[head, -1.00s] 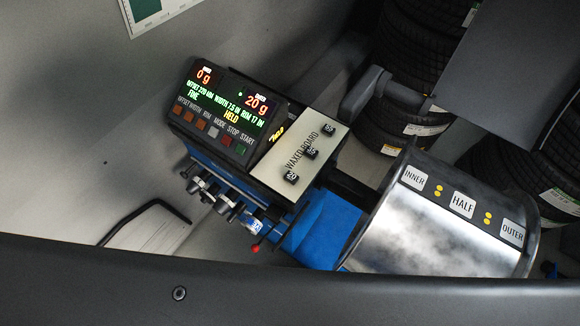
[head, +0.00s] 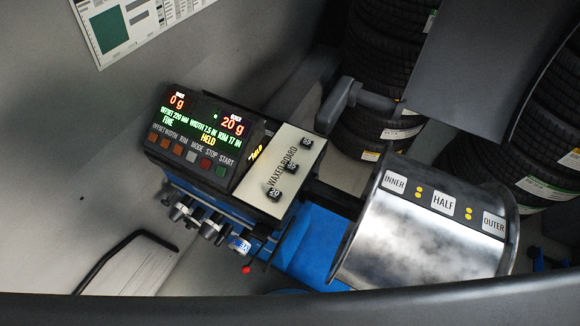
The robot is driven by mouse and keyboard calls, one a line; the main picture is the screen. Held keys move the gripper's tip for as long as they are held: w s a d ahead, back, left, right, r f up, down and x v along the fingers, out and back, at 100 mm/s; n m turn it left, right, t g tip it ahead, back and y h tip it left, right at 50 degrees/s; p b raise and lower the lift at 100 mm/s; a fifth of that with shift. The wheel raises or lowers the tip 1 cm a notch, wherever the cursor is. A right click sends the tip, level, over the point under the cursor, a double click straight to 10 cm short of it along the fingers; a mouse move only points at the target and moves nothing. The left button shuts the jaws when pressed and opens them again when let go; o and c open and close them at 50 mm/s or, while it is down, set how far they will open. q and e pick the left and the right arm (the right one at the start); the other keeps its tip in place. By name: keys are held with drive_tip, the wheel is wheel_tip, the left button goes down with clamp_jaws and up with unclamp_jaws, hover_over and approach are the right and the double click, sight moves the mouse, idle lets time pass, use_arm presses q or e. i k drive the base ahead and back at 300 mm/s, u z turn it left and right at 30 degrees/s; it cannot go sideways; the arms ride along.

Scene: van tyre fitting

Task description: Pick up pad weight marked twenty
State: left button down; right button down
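A pale waxed board (head: 262,172) sits on the balancing machine, to the right of its display. Three small black pad weights lie on it in a slanting row. The nearest pad weight (head: 274,194) appears to be marked 20. The marks on the middle pad weight (head: 292,168) and the far pad weight (head: 308,144) are too small to read surely. The display (head: 205,135) shows 0 g on the left and 20 g on the right, with HELD below. Neither gripper shows in the head view.
A shiny metal drum (head: 420,235) labelled INNER, HALF and OUTER stands right of the board. Tyre stacks (head: 385,60) stand behind. Several tools (head: 195,220) hang along the machine's blue front. A grey jointed arm piece (head: 355,103) projects behind the board.

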sight(274, 195)
drive_tip(key=u, duration=0.5)
drive_tip(key=k, duration=0.9)
drive_tip(key=u, duration=0.15)
